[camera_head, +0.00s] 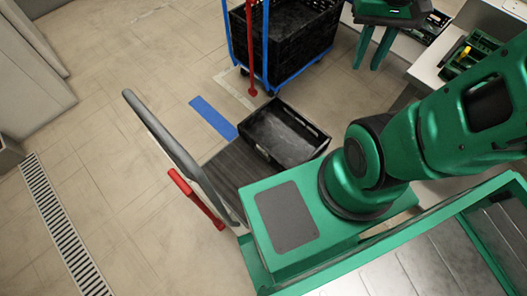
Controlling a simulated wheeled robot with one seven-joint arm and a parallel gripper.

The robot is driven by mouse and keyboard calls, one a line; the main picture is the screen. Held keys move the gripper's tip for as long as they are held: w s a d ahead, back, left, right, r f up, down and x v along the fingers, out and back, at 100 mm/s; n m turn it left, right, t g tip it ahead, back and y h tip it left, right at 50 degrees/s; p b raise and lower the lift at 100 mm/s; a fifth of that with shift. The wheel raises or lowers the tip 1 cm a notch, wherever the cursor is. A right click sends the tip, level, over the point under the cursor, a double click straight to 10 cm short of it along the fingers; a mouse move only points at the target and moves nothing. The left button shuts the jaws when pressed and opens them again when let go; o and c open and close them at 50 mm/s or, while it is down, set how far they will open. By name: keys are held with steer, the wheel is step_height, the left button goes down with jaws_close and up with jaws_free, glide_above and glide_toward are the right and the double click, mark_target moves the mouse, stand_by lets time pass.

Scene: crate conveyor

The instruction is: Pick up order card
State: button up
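I cannot pick out an order card for certain. A small pale patch (438,17) shows on a dark tray at the top right, too small to identify. My gripper (374,48) is at the top edge, to the right of the black crate on the blue frame. Its two green fingers point down, stand apart and have nothing visible between them. My arm leaves the picture at the right, so part of it is hidden.
A black crate (262,44) stands in a blue wheeled frame with a red post (265,50). An empty black crate (311,130) sits on a dark platform cart (228,172) with a grey handle. A pale bench (428,68) holds a green bin (458,66). Floor at left is clear.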

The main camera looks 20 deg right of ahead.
steer(key=w+a+f+n+h, duration=0.1)
steer(key=w+a+f+n, duration=0.25)
steer(key=w+f, duration=0.75)
steer(key=w+a+f+n, duration=0.2)
steer(key=w+a+f, duration=0.2)
steer(key=w+f, duration=0.7)
steer(key=n, duration=0.5)
glide_above(261, 148)
step_height(261, 148, down, 38)
steer(key=shift+m, duration=0.25)
steer(key=shift+w+f, duration=0.1)
steer(key=shift+f, duration=2.5)
jaws_close()
